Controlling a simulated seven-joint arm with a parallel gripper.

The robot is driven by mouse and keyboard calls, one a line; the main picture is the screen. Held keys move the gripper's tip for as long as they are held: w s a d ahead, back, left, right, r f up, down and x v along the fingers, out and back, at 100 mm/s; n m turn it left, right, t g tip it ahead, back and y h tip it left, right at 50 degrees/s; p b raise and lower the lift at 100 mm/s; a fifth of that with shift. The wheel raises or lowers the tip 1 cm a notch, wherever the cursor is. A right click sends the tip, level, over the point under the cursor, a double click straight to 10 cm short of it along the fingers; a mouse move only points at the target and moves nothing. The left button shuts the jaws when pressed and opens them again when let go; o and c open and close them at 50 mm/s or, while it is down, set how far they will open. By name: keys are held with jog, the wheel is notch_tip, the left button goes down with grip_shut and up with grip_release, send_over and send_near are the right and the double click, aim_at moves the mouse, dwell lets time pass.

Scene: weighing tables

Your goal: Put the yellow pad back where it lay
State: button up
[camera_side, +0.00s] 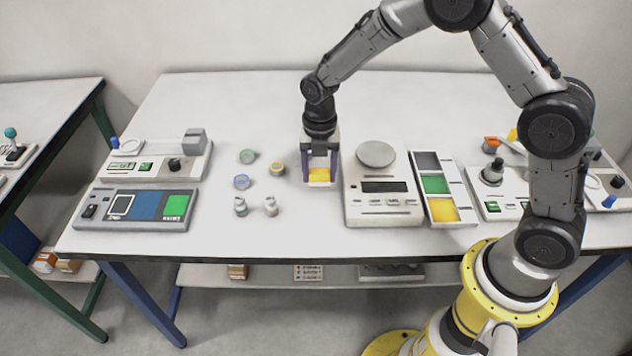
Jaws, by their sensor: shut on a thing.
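My gripper (320,178) points straight down over the table, between the small round containers and the scale. Its fingers are shut on a yellow pad (319,174), which shows between them with a pale edge below it. I cannot tell whether the pad touches the table. To the right of the scale, a white tray (466,216) has a row of grey, green and yellow areas. The yellow area (443,210) is at the near end; I cannot tell whether it is a pad or a coloured floor.
The scale (386,212) with a round pan (376,154) stands just right of my gripper. Several small round containers and two small bottles (241,207) are at its left. A panel with blue and green areas (92,222) lies farther left. The table's back is clear.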

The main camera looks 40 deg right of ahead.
aim_at(316, 192)
jog(key=shift+w+f, duration=0.3)
jog(key=shift+f, duration=0.05)
jog(key=shift+w+f, duration=0.15)
jog(key=shift+f, duration=1.55)
jog(key=shift+f, duration=0.15)
jog(key=o, duration=1.3)
